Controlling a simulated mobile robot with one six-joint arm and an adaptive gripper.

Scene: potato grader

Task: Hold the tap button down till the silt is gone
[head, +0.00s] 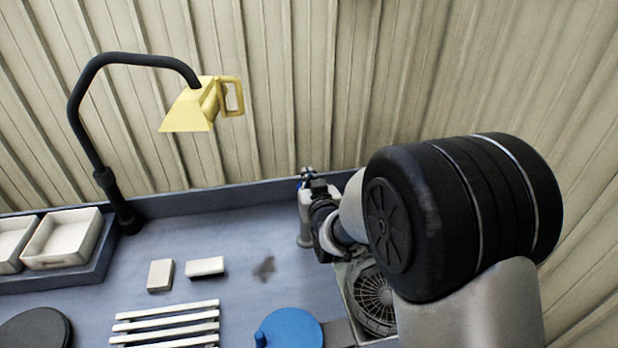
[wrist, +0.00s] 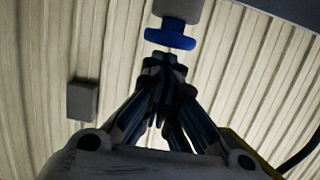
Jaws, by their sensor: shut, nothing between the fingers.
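The tap (head: 305,229) is a pale grey post at the back of the bench, left of the sink (head: 347,292). Its blue button (wrist: 170,39) shows in the wrist view, under a grey part of the tap (wrist: 178,10). My gripper (wrist: 165,62) is shut and empty, its tips very close to the button; I cannot tell whether they touch. In the head view my gripper (head: 309,179) is at the tap's top, partly hiding it. The sink has a round slotted drain, partly hidden by my arm. I cannot make out silt in it.
A brown smudge (head: 264,268) lies on the bench. Two pale blocks (head: 205,267) (head: 160,275), a white slatted rack (head: 165,326) and a blue disc (head: 290,328) lie nearer. A yellow-hooded lamp (head: 190,108) and white trays (head: 63,240) stand left.

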